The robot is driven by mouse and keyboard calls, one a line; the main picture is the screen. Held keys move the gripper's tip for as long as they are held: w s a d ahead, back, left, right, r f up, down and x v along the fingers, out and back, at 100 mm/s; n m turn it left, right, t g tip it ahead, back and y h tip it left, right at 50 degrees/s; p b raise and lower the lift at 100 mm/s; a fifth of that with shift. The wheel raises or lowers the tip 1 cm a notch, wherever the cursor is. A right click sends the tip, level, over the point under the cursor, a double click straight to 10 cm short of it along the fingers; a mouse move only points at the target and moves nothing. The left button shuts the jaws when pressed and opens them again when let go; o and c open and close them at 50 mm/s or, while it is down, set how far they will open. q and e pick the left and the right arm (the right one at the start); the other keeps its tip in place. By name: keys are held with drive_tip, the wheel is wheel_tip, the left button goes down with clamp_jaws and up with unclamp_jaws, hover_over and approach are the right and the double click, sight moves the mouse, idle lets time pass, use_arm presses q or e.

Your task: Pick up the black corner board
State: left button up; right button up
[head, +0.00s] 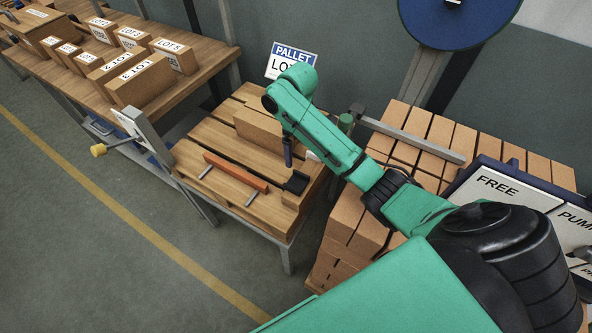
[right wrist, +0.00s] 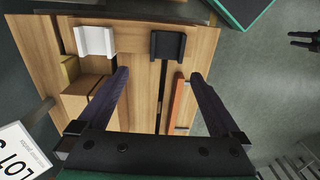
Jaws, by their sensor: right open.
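The black corner board (head: 296,183) lies at the near right corner of the wooden pallet table (head: 236,191). In the right wrist view the black corner board (right wrist: 167,46) sits on a slat at the far edge, beyond my fingertips. My right gripper (head: 288,152) hangs above the pallet top. In the right wrist view its two fingers (right wrist: 159,73) are wide apart with nothing between them. The black corner board is apart from both fingers.
A white corner board (right wrist: 96,42) lies left of the black one. An orange bar (head: 235,172) with grey brackets and a cardboard box (head: 259,127) are on the pallet top. Stacked boxes (head: 348,212) stand to the right. Floor is clear at the front left.

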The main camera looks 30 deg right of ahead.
hover_over(297, 184)
wheel_tip(297, 184, down, 5)
wheel_tip(297, 184, down, 3)
drive_tip(key=shift+r+p, duration=0.1)
drive_tip(key=shift+p, duration=0.5)
drive_tip(key=f, duration=0.3)
drive_tip(key=shift+w+f, duration=0.2)
drive_tip(key=shift+f, duration=0.4)
drive_tip(key=shift+s+a, duration=0.1)
drive_tip(key=shift+s, duration=0.05)
drive_tip(key=shift+c, duration=1.2)
drive_tip(key=c, duration=0.9)
use_arm(q)
drive_tip(key=s, duration=0.1)
drive_tip(key=s+a, duration=0.1)
drive_tip(key=s, duration=0.1)
drive_tip(key=s+r, duration=0.1)
drive_tip(key=shift+s+a, duration=0.15)
drive_tip(key=shift+s, duration=0.25)
drive_tip(key=shift+r, duration=0.1)
